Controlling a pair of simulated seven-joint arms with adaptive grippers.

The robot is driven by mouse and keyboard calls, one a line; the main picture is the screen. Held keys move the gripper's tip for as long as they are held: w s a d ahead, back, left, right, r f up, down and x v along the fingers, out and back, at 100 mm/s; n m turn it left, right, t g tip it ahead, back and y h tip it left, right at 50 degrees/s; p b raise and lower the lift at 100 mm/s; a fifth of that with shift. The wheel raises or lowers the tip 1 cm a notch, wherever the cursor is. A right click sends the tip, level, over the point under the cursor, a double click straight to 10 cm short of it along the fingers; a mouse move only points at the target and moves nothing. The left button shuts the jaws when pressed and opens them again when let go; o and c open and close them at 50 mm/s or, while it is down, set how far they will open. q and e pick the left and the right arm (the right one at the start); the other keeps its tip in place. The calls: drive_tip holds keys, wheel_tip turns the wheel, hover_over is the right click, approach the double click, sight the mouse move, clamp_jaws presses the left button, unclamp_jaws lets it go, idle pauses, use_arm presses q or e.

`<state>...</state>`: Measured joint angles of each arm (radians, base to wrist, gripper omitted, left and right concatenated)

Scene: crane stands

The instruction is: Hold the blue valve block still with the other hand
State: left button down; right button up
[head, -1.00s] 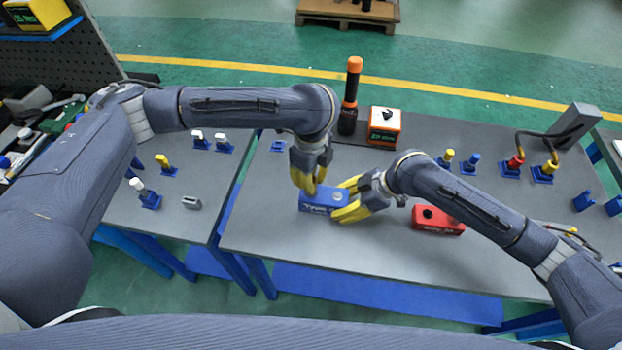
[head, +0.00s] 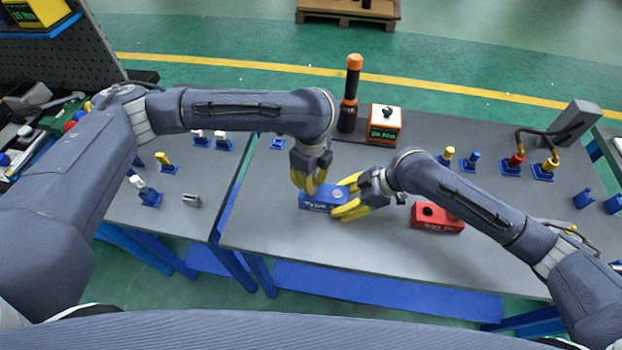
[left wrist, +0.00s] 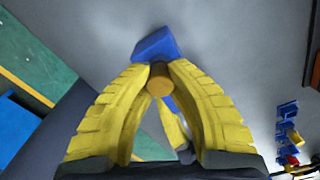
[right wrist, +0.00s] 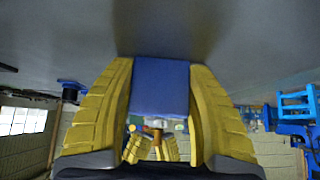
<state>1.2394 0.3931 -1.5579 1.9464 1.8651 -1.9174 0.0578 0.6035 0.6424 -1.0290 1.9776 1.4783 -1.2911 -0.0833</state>
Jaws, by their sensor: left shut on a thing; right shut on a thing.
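The blue valve block (head: 316,206) lies on the grey table, lettering on its front face. My right gripper (head: 341,198) reaches it from the right with its yellow fingers on opposite sides of its right end. In the right wrist view the block (right wrist: 160,88) fills the gap between the fingers. My left gripper (head: 309,188) points down over the block's left part. In the left wrist view its fingers are shut on a small brass-coloured cylinder (left wrist: 160,79), with the block (left wrist: 157,45) just beyond. Whether the cylinder sits in the block is hidden.
A red block (head: 437,219) lies right of my right gripper, under the forearm. An orange-and-black canister (head: 350,95) and an orange-white box (head: 384,127) stand behind. Fittings on blue stands (head: 511,168) line the right side. The table's front strip is clear.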

use_arm(q)
drive_tip(key=m, duration=0.3)
drive_tip(key=shift+m, duration=1.1)
drive_tip(key=shift+f+m, duration=0.1)
drive_tip(key=shift+m, duration=2.5)
drive_tip(key=shift+m, duration=0.4)
drive_tip(key=m, duration=0.4)
